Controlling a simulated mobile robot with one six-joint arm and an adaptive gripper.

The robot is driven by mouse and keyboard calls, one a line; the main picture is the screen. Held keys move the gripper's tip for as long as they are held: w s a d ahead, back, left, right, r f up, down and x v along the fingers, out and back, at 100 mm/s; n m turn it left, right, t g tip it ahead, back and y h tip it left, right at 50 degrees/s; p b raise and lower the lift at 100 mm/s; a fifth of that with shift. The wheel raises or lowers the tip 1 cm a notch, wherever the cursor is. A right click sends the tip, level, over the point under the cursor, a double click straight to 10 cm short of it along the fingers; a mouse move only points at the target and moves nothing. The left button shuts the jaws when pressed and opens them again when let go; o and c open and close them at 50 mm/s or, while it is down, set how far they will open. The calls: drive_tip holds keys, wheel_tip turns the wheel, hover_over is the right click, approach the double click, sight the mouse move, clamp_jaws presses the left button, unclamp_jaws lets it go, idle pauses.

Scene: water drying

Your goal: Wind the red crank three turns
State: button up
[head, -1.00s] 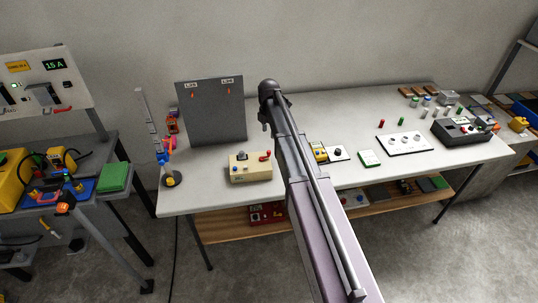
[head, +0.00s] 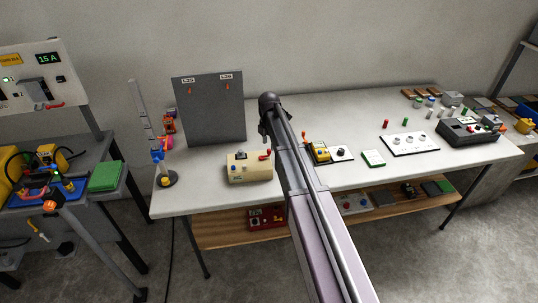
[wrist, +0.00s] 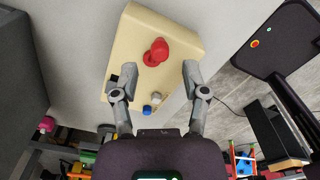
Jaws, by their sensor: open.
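The red crank (wrist: 157,52) sits on top of a cream box (wrist: 130,45), which also shows on the table in the head view (head: 248,170). The crank shows there as a small red piece (head: 265,154) at the box's right end. My gripper (wrist: 154,75) is open in the wrist view, with its two grey fingers spread over the box. The crank lies just ahead of the fingertips, between their lines and apart from both. In the head view my arm hangs to the right of the box, and the fingers are hard to make out.
The box also carries a blue knob (wrist: 147,109), a white knob (wrist: 156,98) and a black part. A grey upright panel (head: 208,110) stands behind the box. A stand with a blue clamp (head: 158,155) is to the left. A yellow device (head: 318,152) stands to the right.

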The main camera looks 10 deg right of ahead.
sight(269, 149)
drive_tip(key=shift+f+b, duration=1.55)
drive_tip(key=shift+f, duration=0.3)
clamp_jaws()
